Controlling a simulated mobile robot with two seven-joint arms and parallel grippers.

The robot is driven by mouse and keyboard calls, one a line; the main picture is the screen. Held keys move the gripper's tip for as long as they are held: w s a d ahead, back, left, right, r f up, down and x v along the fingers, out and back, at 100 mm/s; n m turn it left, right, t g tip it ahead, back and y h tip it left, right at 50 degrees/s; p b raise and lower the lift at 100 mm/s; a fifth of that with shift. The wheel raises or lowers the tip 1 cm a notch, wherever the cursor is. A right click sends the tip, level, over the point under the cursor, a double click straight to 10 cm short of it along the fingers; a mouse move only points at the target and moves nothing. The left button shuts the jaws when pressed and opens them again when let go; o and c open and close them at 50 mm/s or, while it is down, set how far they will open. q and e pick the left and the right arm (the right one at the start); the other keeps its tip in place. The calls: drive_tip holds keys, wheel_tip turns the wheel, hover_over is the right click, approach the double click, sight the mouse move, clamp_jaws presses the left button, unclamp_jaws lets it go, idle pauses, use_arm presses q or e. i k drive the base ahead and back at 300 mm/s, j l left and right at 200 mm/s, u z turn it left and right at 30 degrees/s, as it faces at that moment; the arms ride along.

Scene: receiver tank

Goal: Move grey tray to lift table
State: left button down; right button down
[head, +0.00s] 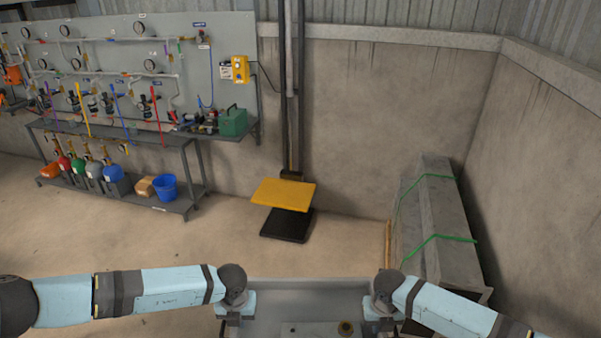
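The grey tray (310,284) is at the bottom centre of the head view, between my two hands, with its near part cut off by the frame. A few small parts lie in it, one with a brown ring. My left gripper (234,322) is at the tray's left side and my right gripper (379,322) at its right side. Both point down and appear closed on the tray's side edges; the fingertips are partly hidden. The lift table (284,193) stands ahead by the back wall, with a bare yellow top over a black base.
A grey workbench (190,140) with a gauge panel, tools and a green box (233,122) is at the left. Below it are gas bottles and a blue bucket (164,187). Strapped grey slabs (432,225) stand at the right. The floor before the lift table is clear.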

sight(284, 193)
drive_tip(key=i+u, duration=0.45)
drive_tip(key=i, duration=0.15)
drive_tip(key=i+j+u, duration=0.1)
drive_tip(key=i+u, duration=0.15)
drive_tip(key=i, duration=0.4)
drive_tip(key=i+j, duration=0.15)
drive_tip(key=i, duration=0.6)
drive_tip(key=i+j+z, duration=0.15)
drive_tip(key=i+z, duration=0.3)
drive_tip(key=i, duration=0.95)
drive_tip(key=i+z, duration=0.35)
drive_tip(key=i+j+z, duration=0.15)
drive_tip(key=z, duration=0.15)
drive_tip(key=i, duration=0.1)
